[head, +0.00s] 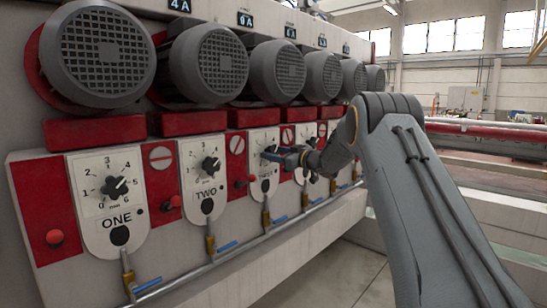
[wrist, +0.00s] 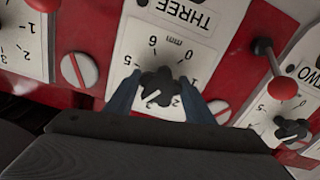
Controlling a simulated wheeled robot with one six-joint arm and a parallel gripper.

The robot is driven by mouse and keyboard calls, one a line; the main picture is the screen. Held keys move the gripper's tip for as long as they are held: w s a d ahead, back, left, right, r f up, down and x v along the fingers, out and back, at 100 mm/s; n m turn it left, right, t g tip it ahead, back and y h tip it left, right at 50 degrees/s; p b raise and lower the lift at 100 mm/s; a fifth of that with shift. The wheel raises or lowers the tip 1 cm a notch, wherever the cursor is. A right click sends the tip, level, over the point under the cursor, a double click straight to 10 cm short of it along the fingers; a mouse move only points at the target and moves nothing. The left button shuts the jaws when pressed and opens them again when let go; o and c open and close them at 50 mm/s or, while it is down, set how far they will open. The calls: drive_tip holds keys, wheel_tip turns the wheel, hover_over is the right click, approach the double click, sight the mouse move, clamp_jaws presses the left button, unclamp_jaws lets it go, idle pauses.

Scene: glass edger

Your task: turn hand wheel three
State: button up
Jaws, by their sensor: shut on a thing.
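Hand wheel three (wrist: 158,86) is a black lobed knob on a white dial plate (wrist: 190,50) marked THREE, which shows upside down in the wrist view. My gripper (wrist: 160,96) has one blue-grey finger on each side of the knob and is shut on it.
Knob one (head: 116,187) and knob two (head: 210,166) sit on plates to the left. A red ball-ended lever (wrist: 283,87) stands out beside plate three. Grey motors (head: 220,62) overhang the panel. Valves with blue handles (head: 228,246) and a pipe run below.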

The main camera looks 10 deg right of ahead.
drive_tip(key=n+b, duration=0.2)
drive_tip(key=n, duration=0.2)
drive_tip(key=shift+w+d+f+n+b, duration=0.1)
drive_tip(key=shift+n+b, duration=0.2)
drive_tip(key=n+b, duration=0.2)
drive_tip(key=n, duration=0.1)
drive_tip(key=shift+n, duration=0.4)
drive_tip(key=n+b, duration=0.4)
drive_tip(key=shift+n+b, duration=1.4)
drive_tip(key=shift+n, duration=0.6)
drive_tip(key=shift+r, duration=0.2)
drive_tip(key=o, duration=1.1)
drive_tip(key=shift+c, duration=0.2)
drive_tip(key=shift+d, duration=0.1)
